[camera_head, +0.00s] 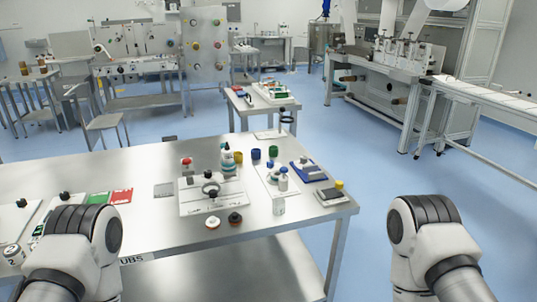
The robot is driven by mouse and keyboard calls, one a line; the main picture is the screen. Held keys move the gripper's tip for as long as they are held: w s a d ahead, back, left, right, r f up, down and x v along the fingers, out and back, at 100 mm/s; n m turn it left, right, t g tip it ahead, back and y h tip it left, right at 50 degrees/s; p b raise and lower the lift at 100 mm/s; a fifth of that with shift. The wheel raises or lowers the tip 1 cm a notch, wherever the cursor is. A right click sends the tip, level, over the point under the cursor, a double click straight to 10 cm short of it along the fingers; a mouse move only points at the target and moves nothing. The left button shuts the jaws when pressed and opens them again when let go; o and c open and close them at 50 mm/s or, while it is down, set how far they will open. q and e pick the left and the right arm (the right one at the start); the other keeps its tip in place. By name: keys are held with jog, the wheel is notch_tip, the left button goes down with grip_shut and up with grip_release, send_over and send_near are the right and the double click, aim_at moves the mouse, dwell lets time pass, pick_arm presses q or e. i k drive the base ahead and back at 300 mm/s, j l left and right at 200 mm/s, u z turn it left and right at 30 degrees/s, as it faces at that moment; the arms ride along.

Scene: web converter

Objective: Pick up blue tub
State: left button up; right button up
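A small dark blue tub (256,154) stands on the steel table towards its back right. A yellow tub (238,157) is just left of it and a green tub (273,151) just right of it. All three look small at this distance. Parts of my two arms show at the lower left and lower right. Neither gripper can be seen, so nothing shows of what they hold. The blue tub is clear of both arms in the picture.
The steel table (145,172) also bears a white-capped bottle (227,160), a small white bottle (283,183), a dark blue pad (309,173), and red and green cards (97,198). Two round discs (235,218) lie near the front edge. Blue floor is free at right.

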aim_at(256, 154)
jog(key=i+l+z, duration=0.5)
jog(key=z, duration=0.2)
jog(key=i+l+z, duration=0.1)
jog(key=i+z, duration=0.3)
jog(key=i+l+z, duration=0.2)
jog(key=i+z, duration=0.15)
jog(key=i+l+z, duration=0.1)
jog(key=i+z, duration=0.6)
jog(key=i, duration=0.2)
jog(key=i+j+u, duration=0.1)
jog(key=i+u, duration=0.75)
jog(key=i+l+u, duration=0.25)
jog(key=i+u, duration=0.15)
